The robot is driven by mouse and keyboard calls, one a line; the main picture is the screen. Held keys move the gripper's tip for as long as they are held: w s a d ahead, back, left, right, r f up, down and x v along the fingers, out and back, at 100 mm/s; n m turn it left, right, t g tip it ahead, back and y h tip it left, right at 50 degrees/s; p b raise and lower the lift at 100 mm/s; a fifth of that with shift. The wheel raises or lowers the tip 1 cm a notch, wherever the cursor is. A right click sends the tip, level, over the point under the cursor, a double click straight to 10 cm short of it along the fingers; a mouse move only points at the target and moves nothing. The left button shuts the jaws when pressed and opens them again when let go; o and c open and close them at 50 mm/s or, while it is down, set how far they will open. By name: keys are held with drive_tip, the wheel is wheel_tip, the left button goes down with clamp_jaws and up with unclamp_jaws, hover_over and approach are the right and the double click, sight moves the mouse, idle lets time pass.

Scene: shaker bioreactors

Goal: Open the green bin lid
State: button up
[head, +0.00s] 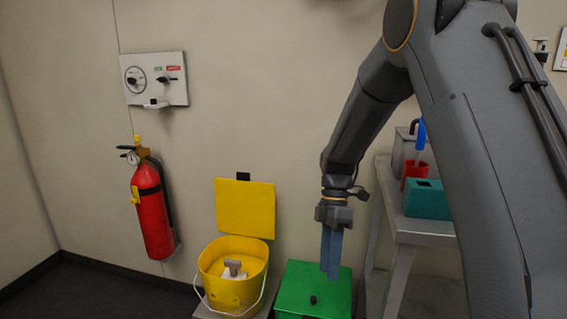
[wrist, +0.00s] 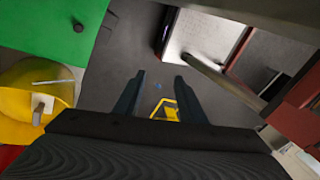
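The green bin (head: 298,300) stands on the floor side, at the bottom middle of the head view, with its flat green lid (head: 325,284) closed. A small black knob (head: 313,300) sits on the lid. My gripper (head: 330,268) points down in front of or above the lid's right part; the exact gap is unclear. In the wrist view the green lid (wrist: 50,32) and its black knob (wrist: 79,27) lie at the upper left, off to the side of my gripper (wrist: 158,78). The two fingers are apart with nothing between them.
A yellow bin (head: 213,262) with its lid (head: 245,208) raised stands left of the green bin. A grey table (head: 425,228) with a red cup (head: 414,172) and teal box (head: 424,198) is at right. A fire extinguisher (head: 152,210) hangs at left.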

drive_tip(key=s+d+r+m+t, duration=0.15)
drive_tip(key=s+r+m, duration=0.25)
drive_tip(key=s+m, duration=0.55)
drive_tip(key=s+d+r+m+t, duration=0.1)
drive_tip(key=s+r+m+t, duration=0.3)
drive_tip(key=s+m, duration=0.6)
drive_tip(key=s+d+r+h+p, duration=0.1)
drive_tip(key=d+r+p, duration=0.4)
drive_tip(key=p, duration=0.7)
wheel_tip(320, 180, up, 2)
drive_tip(key=shift+s+r+g+p, duration=0.2)
drive_tip(key=shift+s+g+p, duration=0.15)
drive_tip(key=shift+s, duration=0.15)
drive_tip(key=shift+d, duration=0.2)
drive_tip(key=shift+c, duration=1.1)
clamp_jaws()
